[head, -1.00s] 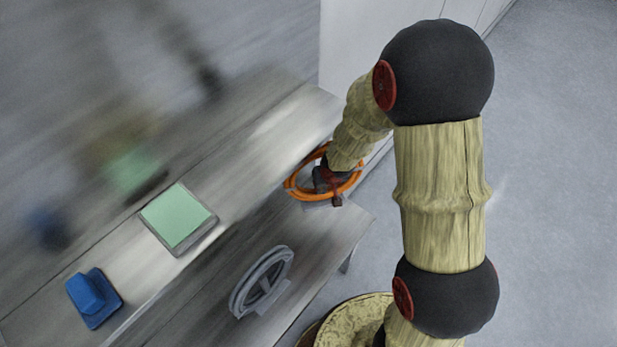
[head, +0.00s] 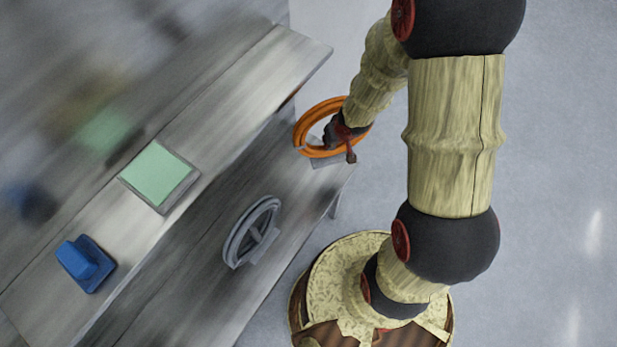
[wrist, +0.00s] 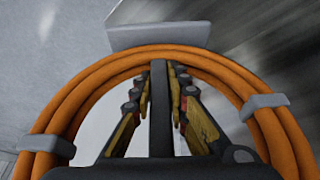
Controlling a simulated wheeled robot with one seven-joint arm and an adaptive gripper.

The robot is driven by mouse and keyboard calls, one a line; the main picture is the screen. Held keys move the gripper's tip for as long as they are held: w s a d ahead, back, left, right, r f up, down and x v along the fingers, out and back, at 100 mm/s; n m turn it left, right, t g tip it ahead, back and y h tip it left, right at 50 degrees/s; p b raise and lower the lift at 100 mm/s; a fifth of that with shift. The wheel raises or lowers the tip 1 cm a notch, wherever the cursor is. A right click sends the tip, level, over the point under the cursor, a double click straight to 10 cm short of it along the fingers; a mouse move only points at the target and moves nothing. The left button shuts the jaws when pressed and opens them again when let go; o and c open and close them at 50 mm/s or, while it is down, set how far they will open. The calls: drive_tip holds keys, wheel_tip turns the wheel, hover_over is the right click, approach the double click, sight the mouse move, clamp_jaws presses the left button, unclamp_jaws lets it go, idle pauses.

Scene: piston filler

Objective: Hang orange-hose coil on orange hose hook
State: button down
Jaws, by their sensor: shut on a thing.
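The orange-hose coil (head: 302,133) is a ring of orange hose with grey ties, at the right end of the lower bench in the head view. My gripper (head: 343,134) reaches into the ring. In the wrist view the coil (wrist: 75,97) arches around my gripper (wrist: 160,85), whose fingers are shut on the grey bar (wrist: 160,110) across the coil's middle. A grey tab (wrist: 158,36) shows at the coil's far edge. I cannot make out the orange hose hook in either view. The head view does not show clearly whether the coil touches the bench.
A grey coil (head: 236,236) stands on the lower bench surface. A green-topped pad (head: 158,174) and a blue block (head: 84,262) sit on the upper shelf. The bench edge is left of my arm. Open floor (head: 565,170) lies to the right.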

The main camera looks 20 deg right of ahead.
sight(316, 165)
drive_tip(key=s+a+f+n+y, duration=0.1)
drive_tip(key=s+a+f+n, duration=0.1)
drive_tip(key=s+n, duration=0.2)
drive_tip(key=s+a+f+n+y, duration=0.2)
drive_tip(key=s+a+n, duration=0.1)
drive_tip(key=s, duration=0.4)
drive_tip(key=shift+s+n+g, duration=0.2)
drive_tip(key=shift+n+g, duration=0.2)
drive_tip(key=shift+a+f, duration=0.1)
drive_tip(key=w+f+b, duration=0.1)
drive_tip(key=w, duration=0.2)
drive_tip(key=w+a+f, duration=0.1)
drive_tip(key=w+f, duration=0.1)
drive_tip(key=w, duration=0.1)
drive_tip(key=w+f+b, duration=0.1)
drive_tip(key=w, duration=0.2)
drive_tip(key=shift+w+a+f+b, duration=0.15)
drive_tip(key=shift+w+f+b, duration=0.05)
drive_tip(key=shift+f+b, duration=0.1)
drive_tip(key=shift+w+a+f+b, duration=0.1)
drive_tip(key=shift+w+f+b, duration=0.65)
drive_tip(key=shift+f, duration=0.6)
drive_tip(key=shift+w+a+f+b, duration=0.1)
drive_tip(key=shift+w+f+b, duration=0.7)
drive_tip(key=shift+f, duration=0.5)
drive_tip(key=shift+w+a+f+b, duration=0.1)
drive_tip(key=shift+w+f+b, duration=0.65)
drive_tip(key=shift+f, duration=0.6)
